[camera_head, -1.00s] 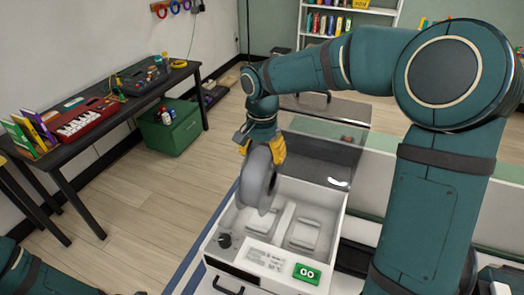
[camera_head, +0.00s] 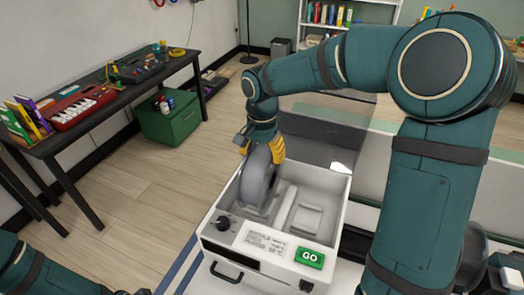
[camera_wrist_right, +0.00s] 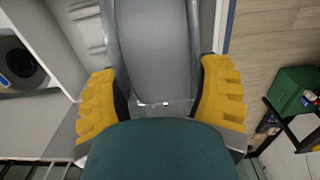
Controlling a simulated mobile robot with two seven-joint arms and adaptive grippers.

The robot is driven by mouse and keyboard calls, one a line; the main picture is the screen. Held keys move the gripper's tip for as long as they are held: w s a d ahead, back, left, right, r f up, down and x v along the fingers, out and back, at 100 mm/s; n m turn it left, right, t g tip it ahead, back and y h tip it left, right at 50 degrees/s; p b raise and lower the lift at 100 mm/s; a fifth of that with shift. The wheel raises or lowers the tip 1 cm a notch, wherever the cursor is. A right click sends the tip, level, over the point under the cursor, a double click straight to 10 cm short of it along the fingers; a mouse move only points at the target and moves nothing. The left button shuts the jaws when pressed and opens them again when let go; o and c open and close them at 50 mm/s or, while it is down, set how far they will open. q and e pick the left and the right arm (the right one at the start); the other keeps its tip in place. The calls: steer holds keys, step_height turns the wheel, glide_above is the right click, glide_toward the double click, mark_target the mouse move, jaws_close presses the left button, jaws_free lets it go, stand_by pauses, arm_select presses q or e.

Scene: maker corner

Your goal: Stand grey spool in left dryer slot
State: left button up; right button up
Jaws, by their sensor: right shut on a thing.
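The grey spool (camera_head: 259,176) is upright, gripped at its top by my right gripper (camera_head: 262,150). Its lower part is inside the open white dryer (camera_head: 338,212), at the left slot; I cannot tell whether it touches the slot floor. In the right wrist view the spool (camera_wrist_right: 155,50) fills the space between the yellow fingers of my right gripper (camera_wrist_right: 163,95). The right slot (camera_head: 305,216) is empty. The clear lid (camera_head: 310,135) stands open at the back. My left gripper is out of view; only part of my left arm shows at the lower left.
Floor between is clear.

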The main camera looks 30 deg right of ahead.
steer(key=shift+f, duration=0.45)
stand_by(0.7)
steer(key=o, duration=1.3)
steer(key=shift+f, duration=0.1)
step_height(320, 180, up, 12)
steer(key=shift+r, duration=0.1)
steer(key=shift+s, duration=0.1)
